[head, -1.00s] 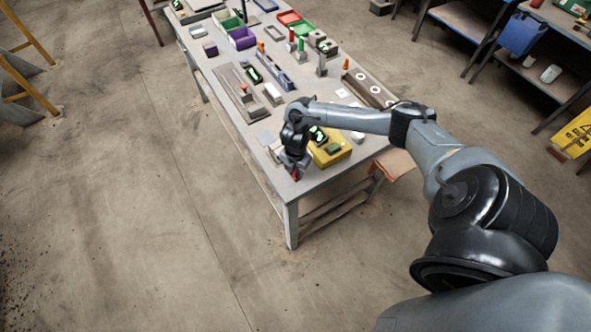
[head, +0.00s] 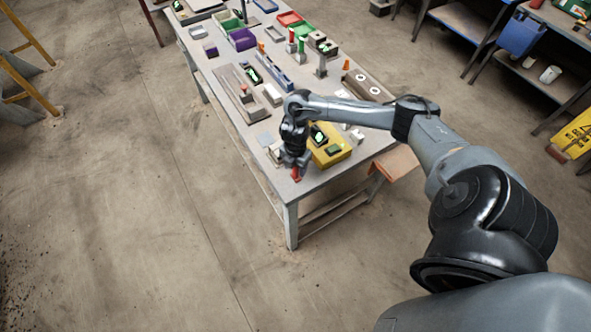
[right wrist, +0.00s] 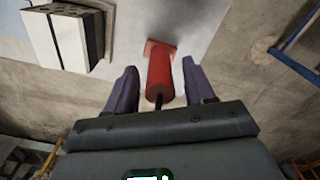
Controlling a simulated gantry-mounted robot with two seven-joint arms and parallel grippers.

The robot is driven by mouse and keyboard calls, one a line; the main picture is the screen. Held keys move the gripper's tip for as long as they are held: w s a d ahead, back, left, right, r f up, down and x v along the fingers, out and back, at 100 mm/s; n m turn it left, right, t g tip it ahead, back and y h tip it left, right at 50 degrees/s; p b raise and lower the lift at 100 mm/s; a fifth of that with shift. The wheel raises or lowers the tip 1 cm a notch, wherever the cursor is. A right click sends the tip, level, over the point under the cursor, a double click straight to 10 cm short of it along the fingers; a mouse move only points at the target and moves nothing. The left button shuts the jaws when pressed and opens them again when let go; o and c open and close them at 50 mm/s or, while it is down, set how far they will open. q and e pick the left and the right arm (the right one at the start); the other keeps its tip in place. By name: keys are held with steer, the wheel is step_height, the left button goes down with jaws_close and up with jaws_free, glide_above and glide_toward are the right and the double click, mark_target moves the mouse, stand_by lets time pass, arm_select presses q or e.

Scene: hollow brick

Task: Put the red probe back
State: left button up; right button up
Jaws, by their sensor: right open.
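The red probe (right wrist: 160,78) shows in the right wrist view as a red cylinder with a square red end and a thin dark rod at its near end. It lies between the two fingers of my right gripper (right wrist: 159,66), with a gap on each side. The gripper is open. In the head view the right gripper (head: 295,163) is over the near corner of the table, and a small part of the red probe (head: 296,174) shows below it. The rest is hidden by the gripper. My left gripper is not in view.
A pale block with dark holes (right wrist: 68,36) is at upper left in the right wrist view. A yellow box (head: 330,154) stands just right of the gripper on the grey table (head: 312,182). Bins and several small items fill the table farther back.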

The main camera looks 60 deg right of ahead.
step_height(320, 180, up, 8)
steer(key=shift+r+p, duration=0.15)
steer(key=shift+p, duration=1)
steer(key=shift+w+a, duration=0.15)
steer(key=shift+a, duration=0.2)
steer(key=w+a+f+m+t+y, duration=0.1)
steer(key=a+m+t+y, duration=0.35)
steer(key=a, duration=2.45)
steer(key=s+d+r+m+h, duration=0.2)
steer(key=s+m, duration=0.3)
steer(key=s, duration=0.1)
steer(key=s+d+r+m+h, duration=0.2)
steer(key=s+d+m, duration=0.1)
steer(key=s+m, duration=0.3)
steer(key=shift+s+d+r+g, duration=0.15)
steer(key=shift+s+g, duration=0.3)
steer(key=shift+s, duration=0.3)
